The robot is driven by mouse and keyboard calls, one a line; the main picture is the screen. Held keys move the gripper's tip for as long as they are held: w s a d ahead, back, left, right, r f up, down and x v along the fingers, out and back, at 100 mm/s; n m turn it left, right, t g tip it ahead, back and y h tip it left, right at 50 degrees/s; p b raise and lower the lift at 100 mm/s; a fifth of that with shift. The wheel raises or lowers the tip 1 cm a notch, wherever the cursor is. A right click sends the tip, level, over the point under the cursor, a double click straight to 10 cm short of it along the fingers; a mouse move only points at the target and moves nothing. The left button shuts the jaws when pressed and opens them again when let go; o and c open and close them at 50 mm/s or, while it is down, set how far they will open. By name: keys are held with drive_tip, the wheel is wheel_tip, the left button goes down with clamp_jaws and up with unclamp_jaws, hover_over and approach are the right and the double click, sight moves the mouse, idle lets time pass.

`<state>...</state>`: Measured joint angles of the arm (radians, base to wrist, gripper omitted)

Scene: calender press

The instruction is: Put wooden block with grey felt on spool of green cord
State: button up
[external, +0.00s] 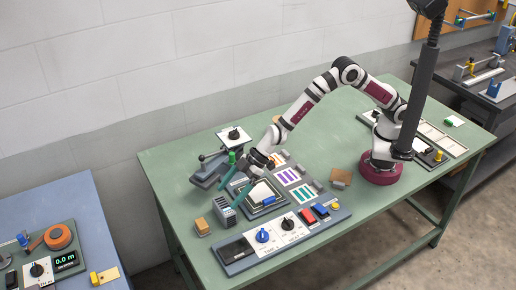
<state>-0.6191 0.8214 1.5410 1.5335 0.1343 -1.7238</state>
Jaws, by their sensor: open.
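A small tan wooden block (202,226) sits on the green table near its left end. A grey layer shows at its base, which looks like felt. A small green upright thing (232,157) stands by the grey press at the back left; it may be the spool of green cord, but it is too small to tell. My gripper (238,180) is open, with nothing visibly held. It reaches down at the left part of the table, above and right of the wooden block and close to the green thing. Its fingers partly overlap the things behind them.
A grey slotted rack (223,210) stands between the block and a tray (263,195). A control panel (285,237) with knobs and buttons lies along the front. The table's front middle right is clear. A blue bench (60,200) stands apart at left.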

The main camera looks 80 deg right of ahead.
approach(204, 222)
drive_tip(key=x, duration=0.4)
drive_tip(key=shift+s+a+f, duration=0.1)
drive_tip(key=shift+a+f, duration=0.15)
drive_tip(key=shift+a, duration=0.15)
drive_tip(key=shift+w+d+x, duration=0.15)
drive_tip(key=shift+x, duration=1.2)
drive_tip(key=shift+w+d+x, duration=0.15)
drive_tip(key=shift+x, duration=1.25)
